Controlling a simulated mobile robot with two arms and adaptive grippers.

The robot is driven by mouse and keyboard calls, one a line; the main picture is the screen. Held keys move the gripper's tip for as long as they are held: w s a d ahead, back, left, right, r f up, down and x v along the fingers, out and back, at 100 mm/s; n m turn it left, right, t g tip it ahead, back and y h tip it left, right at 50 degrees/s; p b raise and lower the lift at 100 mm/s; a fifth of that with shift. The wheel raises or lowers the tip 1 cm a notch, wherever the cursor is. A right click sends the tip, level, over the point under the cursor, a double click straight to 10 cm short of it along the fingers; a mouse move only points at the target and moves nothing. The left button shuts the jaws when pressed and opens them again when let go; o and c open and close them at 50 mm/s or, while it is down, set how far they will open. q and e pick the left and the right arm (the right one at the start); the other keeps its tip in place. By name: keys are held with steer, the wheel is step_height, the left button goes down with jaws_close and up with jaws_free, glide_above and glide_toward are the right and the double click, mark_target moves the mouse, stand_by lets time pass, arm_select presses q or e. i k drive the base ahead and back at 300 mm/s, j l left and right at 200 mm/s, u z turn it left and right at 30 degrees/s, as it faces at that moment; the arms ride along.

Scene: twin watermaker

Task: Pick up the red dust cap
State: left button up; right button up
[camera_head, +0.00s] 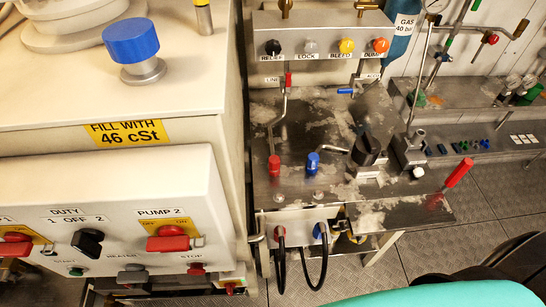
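I cannot tell for sure which red part is the dust cap. A small red piece (274,165) stands on the metal bench top at the end of a bent metal lever or pipe, with a similar blue piece (313,161) to its right. Lower, on the bench's front panel, a red fitting (279,234) sits where a black hose plugs in, beside a blue fitting (318,231) with another hose. Neither of my grippers is in view, and nothing is seen touching these parts.
A white cabinet (110,185) with switches and a blue knob (131,41) fills the left. A long red handle (459,172) juts up at the bench's right end. A teal surface (440,294) covers the bottom right. Tread-plate floor (490,197) is bare at the right.

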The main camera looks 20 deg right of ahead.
mark_target(274, 160)
steer(key=k+l+u, duration=0.15)
steer(key=l, duration=0.2)
steer(key=l+u, duration=0.2)
steer(key=l, duration=0.15)
steer(key=k+l+u, duration=0.15)
steer(key=l, duration=0.15)
steer(key=k+l+u, duration=0.2)
steer(key=i+l, duration=0.05)
steer(key=l, duration=0.05)
